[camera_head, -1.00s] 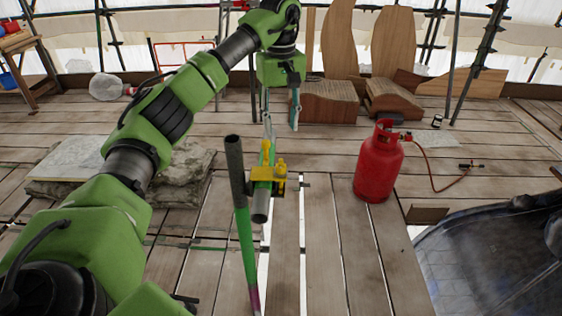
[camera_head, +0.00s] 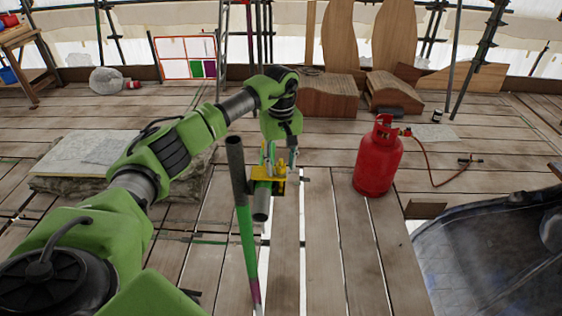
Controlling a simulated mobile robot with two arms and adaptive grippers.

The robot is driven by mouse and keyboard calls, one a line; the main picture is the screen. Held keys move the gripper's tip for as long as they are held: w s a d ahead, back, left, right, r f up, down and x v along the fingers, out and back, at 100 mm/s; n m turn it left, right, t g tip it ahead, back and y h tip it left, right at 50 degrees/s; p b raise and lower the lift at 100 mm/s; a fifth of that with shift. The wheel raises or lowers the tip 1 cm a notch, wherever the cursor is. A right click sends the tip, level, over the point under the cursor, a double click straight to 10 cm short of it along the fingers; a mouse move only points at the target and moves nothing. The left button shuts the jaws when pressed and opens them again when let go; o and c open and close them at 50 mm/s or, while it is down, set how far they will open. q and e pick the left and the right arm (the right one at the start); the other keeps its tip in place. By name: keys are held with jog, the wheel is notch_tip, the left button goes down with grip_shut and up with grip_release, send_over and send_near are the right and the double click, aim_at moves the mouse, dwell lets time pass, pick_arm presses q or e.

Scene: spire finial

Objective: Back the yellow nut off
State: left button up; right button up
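A yellow scaffold coupler (camera_head: 268,186) sits around a horizontal green-grey tube (camera_head: 261,206), beside an upright pole with a grey top and a green lower part (camera_head: 243,220). The yellow nut (camera_head: 281,170) is on the coupler's top right and partly covered. My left gripper (camera_head: 281,159) points down just over the coupler. Its fingers are apart, one on each side of the nut as seen from here; whether they touch it I cannot tell. My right gripper is out of view.
A red gas cylinder (camera_head: 378,160) with a hose stands to the right on the plank floor. A dark sheet-covered shape (camera_head: 490,255) is at lower right. A covered stack (camera_head: 85,160) lies left, behind my arm. Curved wooden pieces (camera_head: 328,95) stand at the back.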

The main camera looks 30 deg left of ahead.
pick_arm(q)
grip_shut()
jog(key=shift+n, duration=0.3)
jog(key=n+b, duration=0.1)
jog(key=n, duration=1.1)
jog(key=shift+w+n+b, duration=0.1)
jog(key=shift+n+b, duration=0.2)
jog(key=shift+b, duration=0.05)
jog(key=n, duration=0.4)
jog(key=shift+n, duration=0.4)
